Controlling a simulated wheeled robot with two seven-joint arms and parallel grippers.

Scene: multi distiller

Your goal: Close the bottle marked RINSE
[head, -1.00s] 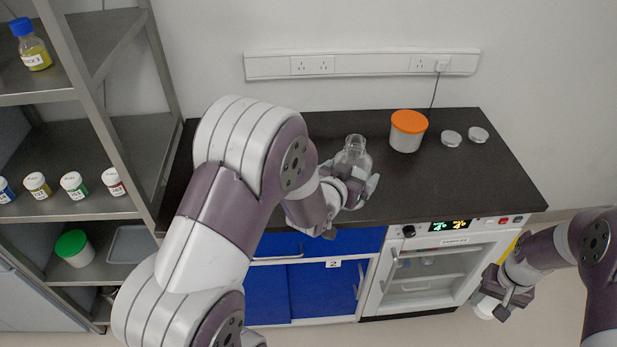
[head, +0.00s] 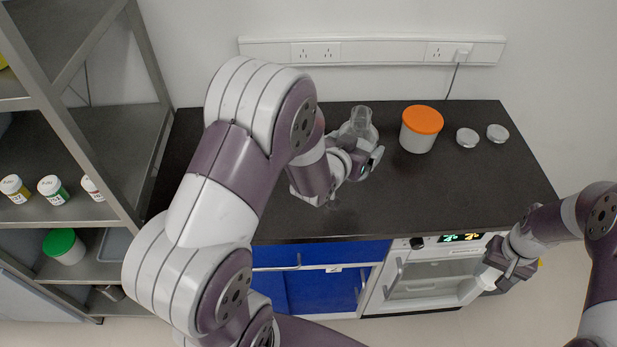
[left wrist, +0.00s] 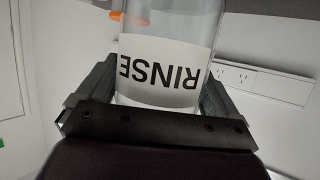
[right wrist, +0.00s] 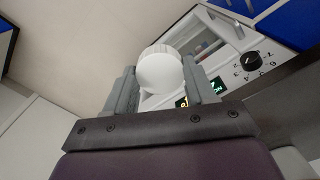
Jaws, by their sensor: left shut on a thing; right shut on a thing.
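The clear RINSE bottle (head: 363,118) is held upright above the dark counter, with an uncapped neck. Its label (left wrist: 165,72) reads RINSE, upside down in the left wrist view. My left gripper (head: 366,163) is shut around the bottle's body. A white ribbed cap (right wrist: 160,70) is between the fingers of my right gripper (right wrist: 155,92), which is shut on it. In the head view this cap (head: 487,278) is low on the right, in front of the oven-like appliance, well apart from the bottle.
A white tub with an orange lid (head: 422,120) and two small pale lids (head: 467,138) stand on the counter (head: 460,190). A metal shelf (head: 75,130) with several labelled jars is at the left. The appliance (head: 430,275) stands under the counter's right part.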

